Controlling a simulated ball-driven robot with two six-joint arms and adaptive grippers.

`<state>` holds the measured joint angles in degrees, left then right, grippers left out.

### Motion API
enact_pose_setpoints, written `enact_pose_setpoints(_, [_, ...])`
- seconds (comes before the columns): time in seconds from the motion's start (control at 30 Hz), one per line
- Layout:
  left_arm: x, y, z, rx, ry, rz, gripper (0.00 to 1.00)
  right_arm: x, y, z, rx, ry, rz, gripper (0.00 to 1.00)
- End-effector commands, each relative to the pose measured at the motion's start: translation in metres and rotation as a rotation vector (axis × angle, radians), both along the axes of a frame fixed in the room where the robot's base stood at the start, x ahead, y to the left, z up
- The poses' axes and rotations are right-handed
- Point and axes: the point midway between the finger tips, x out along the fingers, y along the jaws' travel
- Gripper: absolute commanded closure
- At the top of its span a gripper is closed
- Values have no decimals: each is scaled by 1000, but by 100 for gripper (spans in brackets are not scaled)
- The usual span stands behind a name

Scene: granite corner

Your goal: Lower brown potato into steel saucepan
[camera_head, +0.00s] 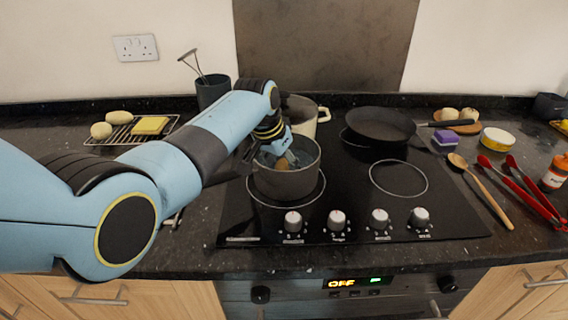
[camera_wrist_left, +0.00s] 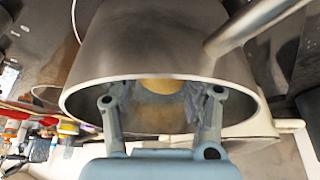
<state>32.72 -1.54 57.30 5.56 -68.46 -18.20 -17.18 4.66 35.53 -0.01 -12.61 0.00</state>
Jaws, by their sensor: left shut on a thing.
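The steel saucepan (camera_head: 287,187) stands on the front left ring of the hob. My left gripper (camera_head: 284,158) reaches down into its mouth from above and is shut on the brown potato (camera_head: 282,164). The potato is inside the rim; whether it touches the bottom is hidden. In the left wrist view the saucepan (camera_wrist_left: 150,40) fills the upper middle, and the potato (camera_wrist_left: 160,87) shows between the fingers of my left gripper (camera_wrist_left: 163,98), partly hidden by the rim. My right gripper is not in view.
A cream pot (camera_head: 322,114) stands behind the saucepan, and a dark frying pan (camera_head: 380,124) is at the back right. The front right ring (camera_head: 398,179) is empty. A wooden spoon (camera_head: 482,190) and red tongs (camera_head: 520,188) lie right of the hob. A rack (camera_head: 120,134) is at left.

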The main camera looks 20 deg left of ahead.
Motion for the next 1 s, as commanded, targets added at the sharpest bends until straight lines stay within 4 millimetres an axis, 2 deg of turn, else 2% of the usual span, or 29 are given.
enact_pose_setpoints(1.0, [0, 0, -12, 0, -1, 0, 87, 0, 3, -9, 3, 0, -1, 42])
